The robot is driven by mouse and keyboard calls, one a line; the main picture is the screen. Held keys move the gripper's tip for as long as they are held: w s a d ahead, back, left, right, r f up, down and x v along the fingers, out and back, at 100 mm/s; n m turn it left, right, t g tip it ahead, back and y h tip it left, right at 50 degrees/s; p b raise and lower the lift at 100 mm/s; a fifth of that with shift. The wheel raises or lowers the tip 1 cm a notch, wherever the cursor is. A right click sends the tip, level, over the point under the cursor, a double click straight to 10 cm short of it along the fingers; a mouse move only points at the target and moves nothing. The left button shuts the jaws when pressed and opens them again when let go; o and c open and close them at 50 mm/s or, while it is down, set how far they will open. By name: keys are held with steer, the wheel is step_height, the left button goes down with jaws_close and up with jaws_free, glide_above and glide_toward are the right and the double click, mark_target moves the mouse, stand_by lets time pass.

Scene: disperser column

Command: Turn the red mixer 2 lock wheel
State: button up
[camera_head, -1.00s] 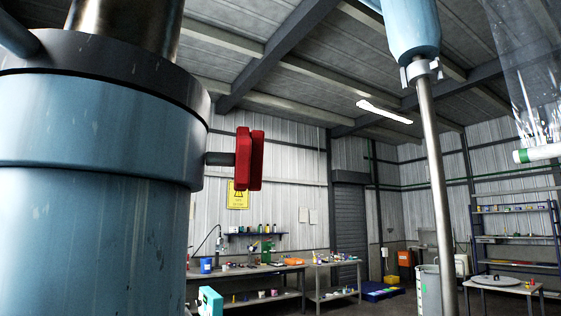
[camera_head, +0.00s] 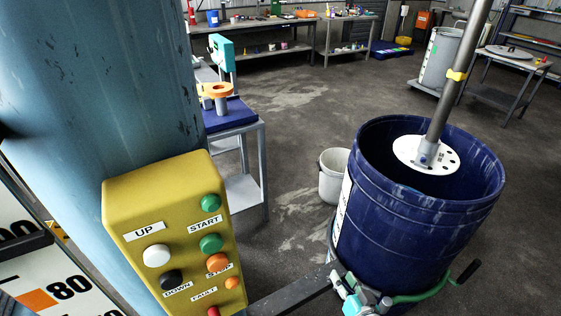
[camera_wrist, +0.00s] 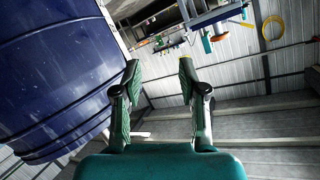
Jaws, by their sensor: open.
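The red lock wheel is in neither current view; the head view looks down past the blue column (camera_head: 110,90) it was seen on. In the wrist view my gripper (camera_wrist: 158,64) is open, with nothing between its green fingers. The large dark blue drum (camera_wrist: 55,70) is to the left of my gripper in that view. The drum also stands at the right of the head view (camera_head: 415,235), with a mixing shaft (camera_head: 460,65) and a white perforated disc (camera_head: 425,153) at its opening. My gripper does not show in the head view.
A yellow control box (camera_head: 165,220) with labelled buttons is on the column. A dark bar (camera_head: 290,292) and a green-handled clamp (camera_head: 425,297) are by the drum. A white bucket (camera_head: 332,180) and a small table (camera_head: 238,120) stand behind. The floor beyond is mostly clear.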

steer(key=w+a+r+n+y, duration=0.25)
steer(key=w+r, duration=0.55)
steer(key=w, duration=0.4)
steer(key=w+a+r+n+g+y, duration=0.2)
steer(key=w+r+y, duration=0.15)
steer(key=r, duration=0.75)
steer(key=w+a+r+n+g+y, duration=0.1)
steer(key=w+r+n+y, duration=0.3)
steer(key=r, duration=0.8)
steer(key=w+a+r+n+g, duration=0.15)
steer(key=w+r, duration=0.35)
steer(key=r, duration=0.6)
steer(key=s+a+r+n+g+y, duration=0.1)
steer(key=s+r+n+g, duration=0.25)
steer(key=r, duration=1.05)
steer(key=s+a+r+n+g+y, duration=0.1)
steer(key=s+r+n+g, duration=0.25)
steer(key=r, duration=1.05)
steer(key=s+r+n+g+h, duration=0.35)
steer(key=s+r+n, duration=0.45)
steer(key=s+r, duration=1)
steer(key=a+f, duration=0.1)
steer(key=a, duration=0.8)
steer(key=shift+w+f+m+y, duration=0.3)
steer(key=shift+w+f+y, duration=0.05)
steer(key=shift+y, duration=0.1)
jaws_close()
